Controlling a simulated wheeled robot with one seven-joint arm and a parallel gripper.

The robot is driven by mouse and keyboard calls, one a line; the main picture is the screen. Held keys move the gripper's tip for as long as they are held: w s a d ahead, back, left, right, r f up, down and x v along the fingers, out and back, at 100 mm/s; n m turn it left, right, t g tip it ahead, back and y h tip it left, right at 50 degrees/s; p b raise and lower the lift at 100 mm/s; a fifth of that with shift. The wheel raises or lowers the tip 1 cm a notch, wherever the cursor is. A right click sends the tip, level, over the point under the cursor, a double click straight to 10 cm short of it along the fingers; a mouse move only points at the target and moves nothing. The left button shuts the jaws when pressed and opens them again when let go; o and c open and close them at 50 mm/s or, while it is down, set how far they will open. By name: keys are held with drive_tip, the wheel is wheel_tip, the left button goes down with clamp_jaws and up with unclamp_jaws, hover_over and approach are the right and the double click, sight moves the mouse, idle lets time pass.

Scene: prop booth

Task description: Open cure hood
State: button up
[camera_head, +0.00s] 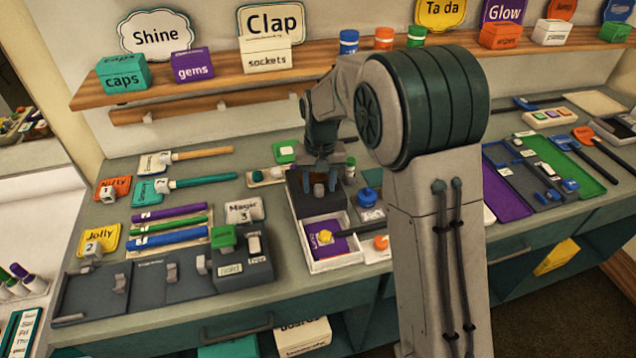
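A dark box-like fixture (302,205), which looks like the cure hood, stands mid-counter at the back of a white tray (338,265). I see no label on it, and my arm and gripper cover much of its top. My gripper (320,187) points down right at this fixture, its fingers small and dark. A small brownish part shows between or just behind the fingers. I cannot tell whether they touch it or how far apart they are. The tray holds a purple card (325,246) with a yellow knob (325,237) on it.
A blue-lidded jar (370,198) and small green-capped bottle (350,168) stand close to the right of the fixture. A grey block with a green switch (223,238) is to the left. A shelf (200,84) with boxes runs behind.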

drive_tip(key=shift+r, duration=0.1)
wheel_tip(320, 180, up, 14)
drive_tip(key=b, duration=0.1)
drive_tip(key=shift+f, duration=0.2)
idle(0.5)
drive_tip(key=s+d+r+m+t, duration=0.1)
drive_tip(key=s+d+t, duration=0.1)
drive_tip(key=s+d, duration=0.95)
drive_tip(key=s+d+f, duration=0.2)
drive_tip(key=s, duration=0.4)
drive_tip(key=s+d+f+t, duration=0.1)
drive_tip(key=s+d+f, duration=0.2)
drive_tip(key=s, duration=0.4)
drive_tip(key=shift+s+d+f+m, duration=0.2)
drive_tip(key=shift+s+d+m, duration=0.1)
drive_tip(key=shift+m, duration=0.1)
drive_tip(key=shift+c, duration=0.4)
